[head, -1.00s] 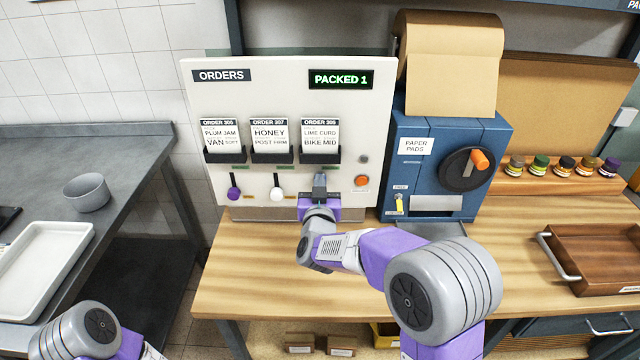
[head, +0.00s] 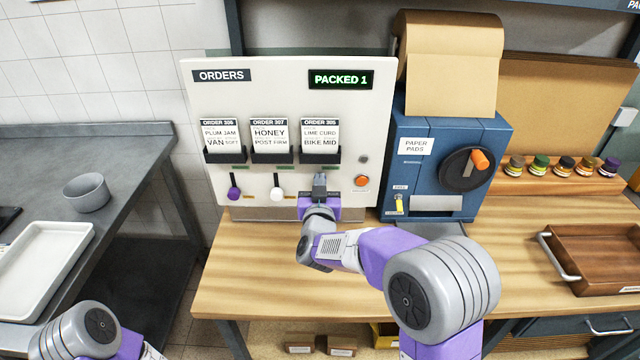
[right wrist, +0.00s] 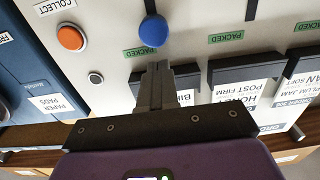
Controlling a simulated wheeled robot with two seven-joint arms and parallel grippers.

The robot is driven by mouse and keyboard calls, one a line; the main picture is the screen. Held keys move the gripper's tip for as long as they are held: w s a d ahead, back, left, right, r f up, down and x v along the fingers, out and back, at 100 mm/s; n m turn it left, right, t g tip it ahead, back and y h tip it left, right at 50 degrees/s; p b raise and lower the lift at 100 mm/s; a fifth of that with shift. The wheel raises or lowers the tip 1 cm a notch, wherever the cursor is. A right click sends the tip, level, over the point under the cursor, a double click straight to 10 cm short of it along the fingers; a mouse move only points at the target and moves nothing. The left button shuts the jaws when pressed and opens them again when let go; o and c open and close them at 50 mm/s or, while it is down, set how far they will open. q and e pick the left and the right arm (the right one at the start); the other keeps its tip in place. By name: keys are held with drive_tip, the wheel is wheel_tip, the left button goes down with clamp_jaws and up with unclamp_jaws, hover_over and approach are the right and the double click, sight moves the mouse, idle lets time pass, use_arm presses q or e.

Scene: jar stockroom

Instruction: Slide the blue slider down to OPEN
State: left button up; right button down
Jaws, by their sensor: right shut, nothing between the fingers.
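The blue slider's round knob (right wrist: 153,30) shows in the right wrist view, which looks at the panel upside down. It sits close to a green PACKED label (right wrist: 140,52) on the light orders panel (head: 225,100). In the head view the knob is hidden behind my right gripper (head: 319,180). My right gripper is shut and empty, its fingertips (right wrist: 155,68) at the panel close to the knob, with a small gap in the picture. I cannot tell whether they touch. No OPEN mark is readable. My left gripper is out of view.
A purple knob (head: 234,193) and a white knob (head: 277,193) hang left of my right gripper. An orange button (head: 361,181) is to its right. The blue paper pads machine (head: 445,135) stands further right. The wooden counter (head: 250,280) in front is clear.

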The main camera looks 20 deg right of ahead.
drive_tip(key=shift+x, duration=2.15)
drive_tip(key=shift+s+a, duration=0.1)
drive_tip(key=shift+s, duration=0.25)
drive_tip(key=b, duration=0.3)
approach(320, 166)
drive_tip(key=shift+s+a+f, duration=0.5)
drive_tip(key=shift+s+f, duration=1.35)
idle(0.5)
